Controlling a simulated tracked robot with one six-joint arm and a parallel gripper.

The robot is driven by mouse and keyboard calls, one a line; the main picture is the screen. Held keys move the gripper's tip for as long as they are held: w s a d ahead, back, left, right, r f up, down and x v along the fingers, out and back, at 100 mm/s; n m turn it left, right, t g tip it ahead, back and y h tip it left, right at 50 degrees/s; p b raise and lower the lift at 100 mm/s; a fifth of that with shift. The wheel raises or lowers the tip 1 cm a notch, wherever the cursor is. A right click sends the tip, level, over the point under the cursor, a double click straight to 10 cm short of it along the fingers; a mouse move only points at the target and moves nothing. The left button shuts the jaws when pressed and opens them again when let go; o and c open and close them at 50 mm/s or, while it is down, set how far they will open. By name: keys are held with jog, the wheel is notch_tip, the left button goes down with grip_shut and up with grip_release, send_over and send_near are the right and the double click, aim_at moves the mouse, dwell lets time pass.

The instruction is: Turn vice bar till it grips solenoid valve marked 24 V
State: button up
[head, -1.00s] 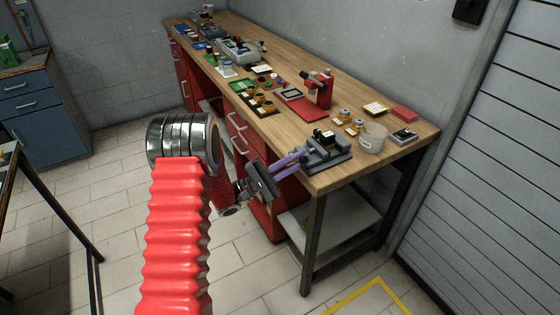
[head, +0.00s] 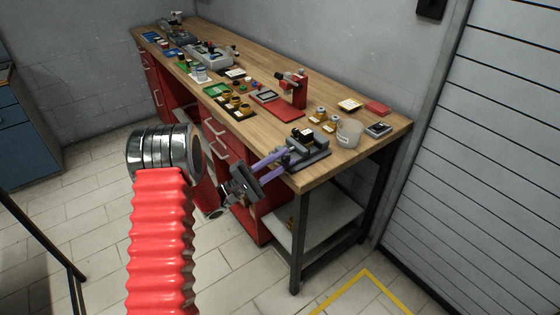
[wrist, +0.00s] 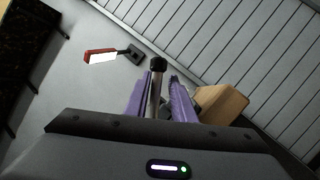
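The grey vice (head: 308,153) sits at the near corner of the bench. A small black block with a pale label (head: 302,134) is at its jaws; it may be the solenoid valve, but I cannot read a marking. My gripper (head: 285,154) reaches the vice's front side with two purple fingers spread apart. In the wrist view, a metal bar with a black end knob (wrist: 158,66), seemingly the vice bar, stands between my gripper's fingers (wrist: 162,88). It lies close to the left finger, with a narrow gap at the right one. Whether it touches either is unclear.
The wooden bench (head: 345,165) also holds a clear tub (head: 349,133), small brass-coloured parts (head: 330,126), a red stand (head: 297,90) and a dark handheld device (head: 378,130). Open floor lies in front. A shutter wall (head: 480,150) closes the right side.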

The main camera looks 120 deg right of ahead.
jog(key=shift+o, duration=0.6)
jog(key=shift+w+d, duration=0.1)
jog(key=shift+d, duration=0.05)
jog(key=shift+w, duration=0.15)
jog(key=v, duration=1.3)
jog(key=shift+w+f, duration=0.2)
